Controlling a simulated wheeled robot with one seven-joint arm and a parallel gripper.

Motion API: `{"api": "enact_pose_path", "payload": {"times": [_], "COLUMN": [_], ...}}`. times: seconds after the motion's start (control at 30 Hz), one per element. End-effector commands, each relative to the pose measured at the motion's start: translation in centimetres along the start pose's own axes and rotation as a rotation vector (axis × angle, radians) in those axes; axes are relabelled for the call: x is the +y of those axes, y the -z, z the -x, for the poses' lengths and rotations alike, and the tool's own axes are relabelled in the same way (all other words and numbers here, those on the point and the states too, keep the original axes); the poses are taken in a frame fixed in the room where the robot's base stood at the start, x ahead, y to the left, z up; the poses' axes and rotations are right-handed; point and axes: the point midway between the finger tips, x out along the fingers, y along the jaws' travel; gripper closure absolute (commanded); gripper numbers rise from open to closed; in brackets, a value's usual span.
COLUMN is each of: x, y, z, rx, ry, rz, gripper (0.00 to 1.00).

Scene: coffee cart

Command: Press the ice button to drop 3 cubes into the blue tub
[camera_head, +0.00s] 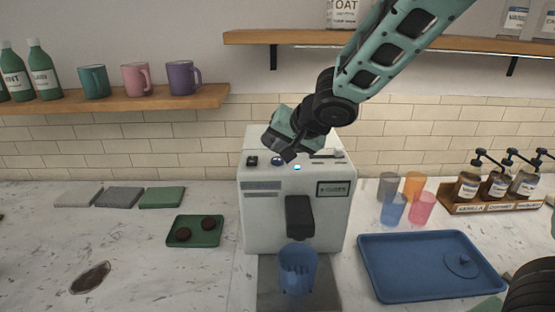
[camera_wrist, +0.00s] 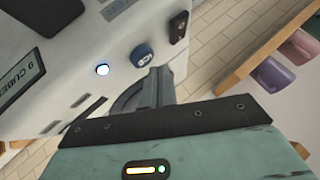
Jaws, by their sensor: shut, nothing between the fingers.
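The white ice machine (camera_head: 262,222) stands mid-counter, with a dark spout on its front. The blue tub (camera_head: 298,272) stands upright below the spout; I cannot tell what is inside. On the machine's top are a round dark-blue button (camera_head: 277,161) and a glowing light (camera_head: 297,167). In the wrist view the button (camera_wrist: 143,55) carries a pale mark, with the light (camera_wrist: 102,69) beside it. My gripper (camera_head: 288,155) is shut and empty, low over the machine's top close to the button. In the wrist view the fingers (camera_wrist: 158,88) point toward the button; I cannot tell whether they touch.
A black switch (camera_head: 252,161) sits left of the button. Several colored cups (camera_head: 422,208) and a blue tray (camera_head: 375,285) stand right, a green tray (camera_head: 207,240) left. A mug shelf (camera_head: 150,101) hangs left.

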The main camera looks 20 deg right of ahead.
Motion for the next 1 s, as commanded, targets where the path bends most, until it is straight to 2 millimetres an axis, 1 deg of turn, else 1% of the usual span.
{"api": "enact_pose_path", "payload": {"times": [0.43, 0.7, 1.0], "x": [0.02, 0.45, 0.42], "y": [-0.02, -0.44, -0.44], "z": [-0.02, -0.60, -0.58], "rx": [0.000, 0.000, 0.000], "ry": [0.000, 0.000, 0.000], "rz": [0.000, -0.001, 0.000], "gripper": [1.00, 1.00, 1.00]}}
